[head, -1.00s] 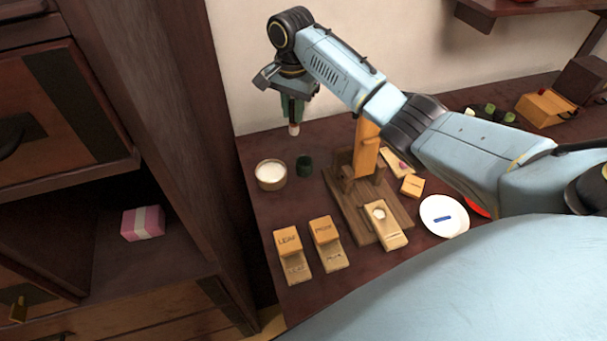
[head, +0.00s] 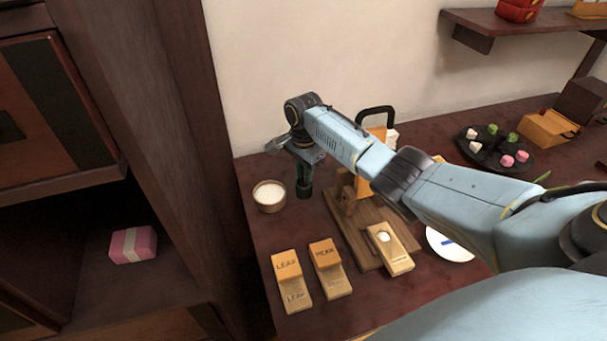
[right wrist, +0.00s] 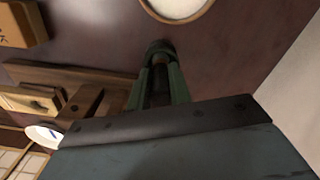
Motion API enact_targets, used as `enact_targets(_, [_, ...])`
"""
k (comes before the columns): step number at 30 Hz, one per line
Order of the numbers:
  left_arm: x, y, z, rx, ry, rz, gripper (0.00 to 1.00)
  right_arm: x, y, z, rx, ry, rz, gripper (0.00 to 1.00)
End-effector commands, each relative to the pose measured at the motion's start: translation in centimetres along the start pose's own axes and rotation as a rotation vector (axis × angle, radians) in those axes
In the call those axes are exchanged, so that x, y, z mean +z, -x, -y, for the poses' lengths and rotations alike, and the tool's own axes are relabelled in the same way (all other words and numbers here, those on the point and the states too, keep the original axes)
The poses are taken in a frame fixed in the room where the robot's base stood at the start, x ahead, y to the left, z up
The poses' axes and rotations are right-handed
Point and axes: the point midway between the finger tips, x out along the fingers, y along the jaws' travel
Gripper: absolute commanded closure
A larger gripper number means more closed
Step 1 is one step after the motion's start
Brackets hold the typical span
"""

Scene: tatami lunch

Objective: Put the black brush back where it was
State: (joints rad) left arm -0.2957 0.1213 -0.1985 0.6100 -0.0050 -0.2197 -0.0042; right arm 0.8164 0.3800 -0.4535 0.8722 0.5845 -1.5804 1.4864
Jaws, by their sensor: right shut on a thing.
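My right gripper (head: 304,178) points down directly above the small dark green cup (head: 304,192), with its fingertips at or close to the cup's rim. It is shut on the black brush, whose dark handle (right wrist: 159,88) shows between the green fingers in the right wrist view. The dark cup (right wrist: 158,47) shows just past the fingertips there. The brush's lower end is hidden; I cannot tell how deep it sits in the cup. My left gripper is not in view.
A bowl of white stuff (head: 268,196) stands close left of the cup. A wooden stand (head: 365,215) is to the right. LEAF (head: 287,265) and PEAK (head: 324,254) blocks lie in front. A white plate (head: 447,242) and a dark tray of sweets (head: 500,150) are further right.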

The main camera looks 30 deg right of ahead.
Motion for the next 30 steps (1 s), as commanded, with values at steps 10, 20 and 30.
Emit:
enact_targets(10, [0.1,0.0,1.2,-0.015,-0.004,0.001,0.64,0.0,-0.3,0.1,-0.002,0.001,0.001,1.0])
enact_targets(20, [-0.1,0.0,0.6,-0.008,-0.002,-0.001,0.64,0.0,-0.4,0.1,-0.002,0.001,0.0,0.58])
enact_targets(30, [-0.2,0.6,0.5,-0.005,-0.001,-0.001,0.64,0.0,1.6,0.1,-0.005,0.002,0.0,0.58])
